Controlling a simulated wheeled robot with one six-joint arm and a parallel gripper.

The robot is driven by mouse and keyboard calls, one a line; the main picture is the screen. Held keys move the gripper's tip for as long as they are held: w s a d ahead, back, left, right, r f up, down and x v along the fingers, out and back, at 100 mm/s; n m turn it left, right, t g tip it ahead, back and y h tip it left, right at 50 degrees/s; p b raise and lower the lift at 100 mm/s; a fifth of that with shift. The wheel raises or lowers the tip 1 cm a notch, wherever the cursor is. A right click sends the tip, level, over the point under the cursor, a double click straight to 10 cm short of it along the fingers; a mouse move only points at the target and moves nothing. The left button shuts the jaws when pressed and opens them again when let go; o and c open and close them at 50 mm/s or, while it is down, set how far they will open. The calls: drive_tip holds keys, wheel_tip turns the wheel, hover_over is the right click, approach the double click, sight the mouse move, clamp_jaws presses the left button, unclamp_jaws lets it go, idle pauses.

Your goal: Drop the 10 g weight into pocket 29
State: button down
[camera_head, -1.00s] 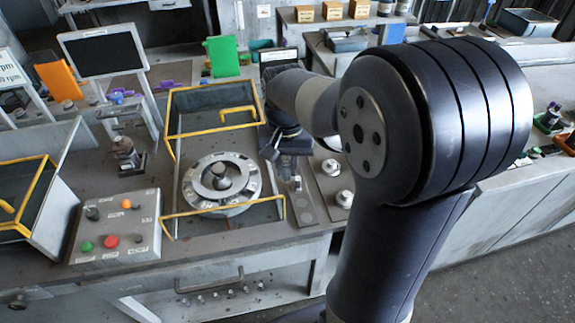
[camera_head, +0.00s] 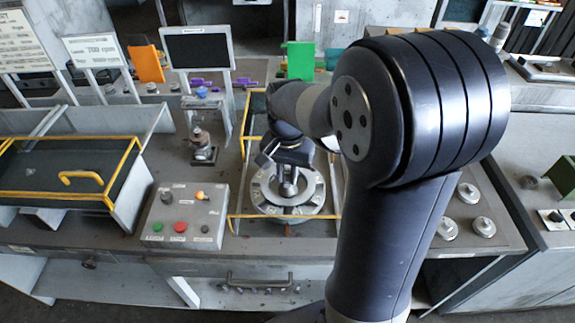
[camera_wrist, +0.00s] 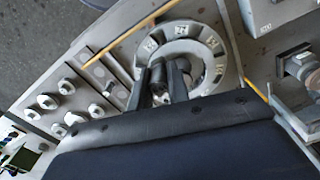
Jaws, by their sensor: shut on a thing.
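My gripper (camera_head: 288,168) is over the round grey rotor ring (camera_head: 262,203) and hides part of its far side. In the wrist view my gripper's two dark fingers (camera_wrist: 158,78) reach over the inside of the ring (camera_wrist: 208,43). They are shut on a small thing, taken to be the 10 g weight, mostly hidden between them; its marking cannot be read. Pale number labels sit around the ring, too small to read, so I cannot tell which pocket is 29. Whether the held thing touches the ring is unclear.
Yellow-edged housing walls (camera_head: 245,135) surround the ring. A control box (camera_head: 185,215) with coloured buttons stands left of it, and a small metal fixture (camera_head: 203,148) behind that box. Round silver weights (camera_head: 470,192) stand on the right. A yellow-handled cover (camera_head: 80,180) lies far left.

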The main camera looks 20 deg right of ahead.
sight(288, 208)
wheel_tip(288, 208, down, 12)
drive_tip(key=b, duration=0.9)
drive_tip(key=shift+f, duration=0.15)
drive_tip(key=shift+f+b, duration=0.3)
drive_tip(key=shift+f, duration=0.05)
idle(0.7)
drive_tip(key=shift+f, duration=0.35)
drive_tip(key=shift+f+b, duration=0.15)
drive_tip(key=shift+b, duration=0.2)
